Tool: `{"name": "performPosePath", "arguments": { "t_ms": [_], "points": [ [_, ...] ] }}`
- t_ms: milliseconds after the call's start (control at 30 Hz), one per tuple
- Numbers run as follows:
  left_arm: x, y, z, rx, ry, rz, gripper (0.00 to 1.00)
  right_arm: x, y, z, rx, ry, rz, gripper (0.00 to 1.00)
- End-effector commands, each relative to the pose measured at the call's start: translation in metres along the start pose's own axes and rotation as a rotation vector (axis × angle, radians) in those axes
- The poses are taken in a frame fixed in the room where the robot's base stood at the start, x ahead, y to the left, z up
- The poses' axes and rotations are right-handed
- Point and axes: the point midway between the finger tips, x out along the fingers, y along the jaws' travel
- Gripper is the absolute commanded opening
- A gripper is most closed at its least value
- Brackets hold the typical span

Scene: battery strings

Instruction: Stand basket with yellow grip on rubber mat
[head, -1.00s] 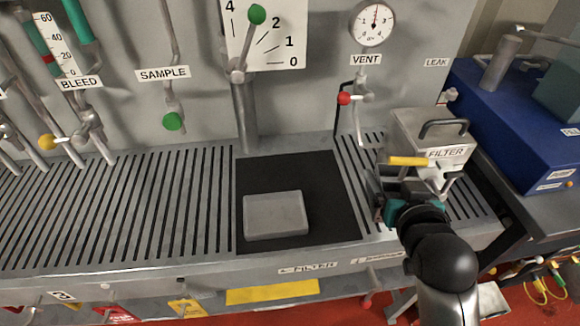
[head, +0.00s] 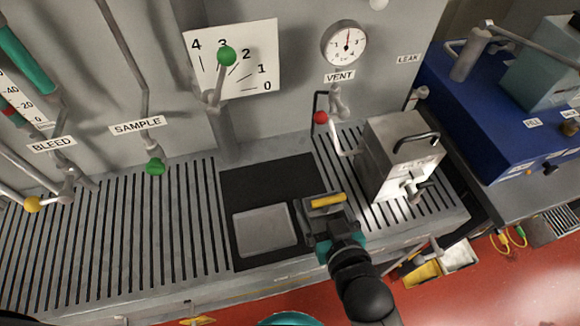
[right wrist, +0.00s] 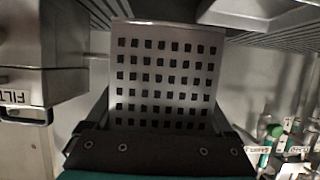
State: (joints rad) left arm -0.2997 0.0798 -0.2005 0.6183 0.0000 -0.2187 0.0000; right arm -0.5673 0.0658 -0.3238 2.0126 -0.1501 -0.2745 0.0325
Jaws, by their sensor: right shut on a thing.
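The black rubber mat (head: 262,182) lies on the slotted bench in the head view. My right gripper (head: 326,212) is shut on the basket, whose yellow grip (head: 327,200) shows at the fingers, near the mat's right edge. In the right wrist view the basket (right wrist: 165,75) is a metal plate-like wall with rows of square holes, beyond the dark gripper (right wrist: 150,148). The basket's lower part is hidden in the head view, so I cannot tell whether it touches anything. My left gripper is not in view.
The filter housing (head: 385,165) with a black handle stands right of the mat. The back panel (head: 300,60) carries valve levers and a gauge.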

Motion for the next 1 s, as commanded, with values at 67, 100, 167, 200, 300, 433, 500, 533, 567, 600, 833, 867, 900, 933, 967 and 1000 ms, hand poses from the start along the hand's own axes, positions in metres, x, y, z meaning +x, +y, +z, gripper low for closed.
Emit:
{"name": "performPosePath", "arguments": {
  "t_ms": [67, 100, 167, 200, 300, 433, 500, 533, 567, 600, 833, 867, 900, 933, 967, 1000],
  "points": [
    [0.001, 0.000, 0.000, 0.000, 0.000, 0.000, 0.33, 0.017, 0.000, -0.009, 0.001, 0.006, 0.000, 0.20],
    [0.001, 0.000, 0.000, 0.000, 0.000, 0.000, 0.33, 0.025, 0.000, -0.013, 0.001, 0.007, 0.000, 0.20],
    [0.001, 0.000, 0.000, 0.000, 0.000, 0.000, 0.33, 0.036, 0.000, -0.016, 0.001, 0.005, 0.000, 0.20],
    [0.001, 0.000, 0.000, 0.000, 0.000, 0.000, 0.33, 0.044, 0.000, -0.020, 0.001, 0.006, 0.000, 0.20],
    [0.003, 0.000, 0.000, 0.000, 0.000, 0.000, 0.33, 0.063, 0.000, -0.028, 0.001, 0.005, 0.000, 0.20],
    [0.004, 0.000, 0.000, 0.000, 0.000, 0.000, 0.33, 0.088, 0.000, -0.038, 0.001, 0.005, 0.000, 0.20],
    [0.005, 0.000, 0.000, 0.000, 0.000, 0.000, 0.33, 0.101, 0.000, -0.044, 0.001, 0.004, -0.001, 0.20],
    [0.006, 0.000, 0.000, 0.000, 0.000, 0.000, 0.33, 0.107, 0.000, -0.046, 0.001, 0.004, 0.000, 0.20],
    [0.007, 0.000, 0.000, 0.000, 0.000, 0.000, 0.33, 0.113, 0.000, -0.048, 0.001, 0.004, 0.000, 0.20],
    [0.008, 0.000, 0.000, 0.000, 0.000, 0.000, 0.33, 0.121, 0.000, -0.051, 0.001, 0.003, 0.000, 0.20],
    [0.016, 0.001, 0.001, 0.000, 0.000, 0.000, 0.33, 0.155, 0.000, -0.048, 0.001, -0.006, 0.000, 0.20],
    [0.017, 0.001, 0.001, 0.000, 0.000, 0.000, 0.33, 0.156, 0.000, -0.043, 0.001, -0.005, 0.000, 0.20],
    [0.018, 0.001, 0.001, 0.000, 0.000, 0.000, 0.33, 0.158, 0.000, -0.038, 0.001, -0.004, 0.000, 0.20],
    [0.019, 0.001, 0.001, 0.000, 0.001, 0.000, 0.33, 0.159, 0.000, -0.036, 0.001, -0.003, 0.000, 0.20],
    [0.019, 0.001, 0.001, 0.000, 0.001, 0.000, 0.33, 0.160, 0.000, -0.035, 0.001, -0.002, 0.000, 0.20],
    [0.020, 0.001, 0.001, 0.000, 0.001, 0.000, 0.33, 0.160, 0.000, -0.033, 0.001, -0.001, 0.000, 0.20]
  ]
}}
